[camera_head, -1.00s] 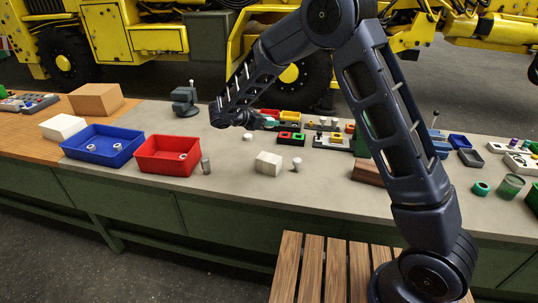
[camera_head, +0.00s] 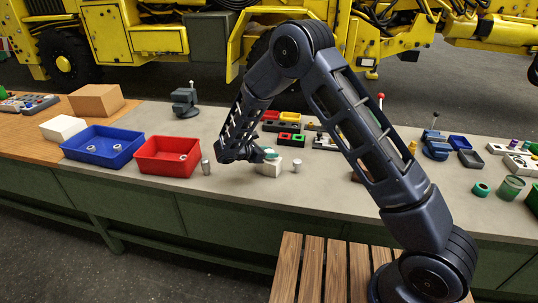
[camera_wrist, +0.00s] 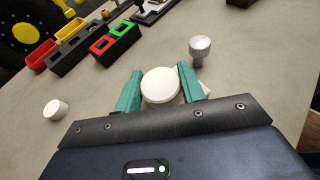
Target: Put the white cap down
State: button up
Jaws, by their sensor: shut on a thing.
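The white cap (camera_wrist: 160,86) shows as a round white disc between the two teal fingers of my gripper (camera_wrist: 160,88) in the wrist view. The fingers are shut on its sides. A pale corner of that block shows beside the right finger in the wrist view (camera_wrist: 206,88). The cap's underside is hidden, so I cannot tell whether it touches the block.
A silver knobbed peg (camera_wrist: 200,50) stands close by, and a small white cylinder (camera_wrist: 55,110) stands to the left. The red bin (camera_head: 168,156) and blue bin (camera_head: 103,146) are left of a metal cylinder (camera_head: 206,167). Red and green trays (camera_wrist: 112,38) lie behind.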

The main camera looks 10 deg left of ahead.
jog(key=shift+f, duration=0.45)
jog(key=shift+f, duration=0.1)
jog(key=o, duration=0.9)
jog(key=shift+s+a+r, duration=0.2)
jog(key=shift+r, duration=0.05)
jog(key=v, duration=1.1)
jog(key=shift+s+a+r, duration=0.1)
